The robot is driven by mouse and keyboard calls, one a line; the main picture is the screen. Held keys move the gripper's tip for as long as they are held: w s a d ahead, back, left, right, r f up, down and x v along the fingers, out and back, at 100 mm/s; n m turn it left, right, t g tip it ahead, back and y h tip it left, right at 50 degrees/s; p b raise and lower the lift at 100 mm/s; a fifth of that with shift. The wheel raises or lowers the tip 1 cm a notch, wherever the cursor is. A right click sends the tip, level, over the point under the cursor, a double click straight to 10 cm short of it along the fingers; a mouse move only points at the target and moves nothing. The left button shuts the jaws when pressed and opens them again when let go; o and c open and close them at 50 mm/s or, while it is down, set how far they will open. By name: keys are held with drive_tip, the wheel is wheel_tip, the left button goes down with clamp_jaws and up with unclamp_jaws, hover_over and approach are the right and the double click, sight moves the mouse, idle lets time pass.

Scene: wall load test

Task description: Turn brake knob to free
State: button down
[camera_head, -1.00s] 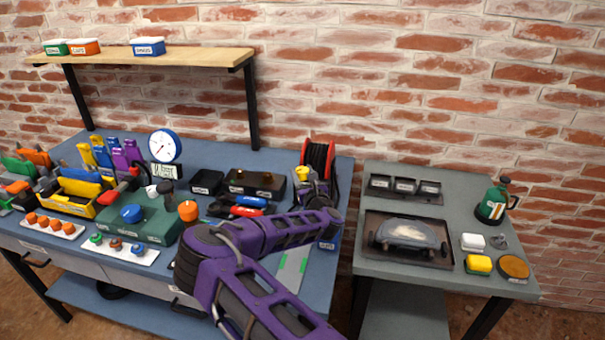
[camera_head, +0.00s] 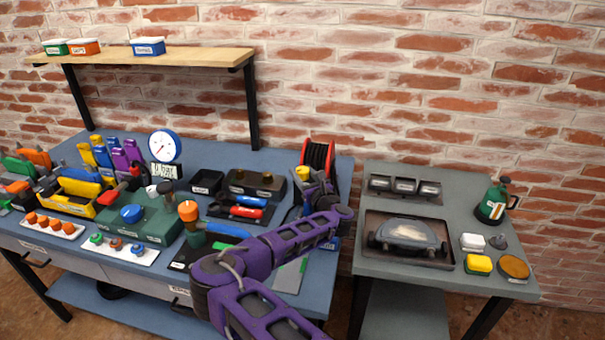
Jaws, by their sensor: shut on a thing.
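A red cable reel (camera_head: 318,158) with a dark frame stands at the back right of the blue workbench. A small yellow part (camera_head: 302,173) shows at its left side, by my gripper. My gripper (camera_head: 312,184), at the end of my purple arm, is at the front of the reel and shut on what appears to be the brake knob. The wrist and fingers hide most of the knob, so its setting and marks cannot be read.
Left of my arm, the blue workbench (camera_head: 338,200) holds a dial gauge (camera_head: 164,146), a green box (camera_head: 150,222), an orange-topped tool (camera_head: 188,211) and red and blue tools (camera_head: 245,211). A grey side table (camera_head: 455,190) stands right, past a gap.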

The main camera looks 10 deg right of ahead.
drive_tip(key=shift+c, duration=1.5)
unclamp_jaws()
drive_tip(key=shift+s, duration=0.15)
drive_tip(key=v, duration=1.7)
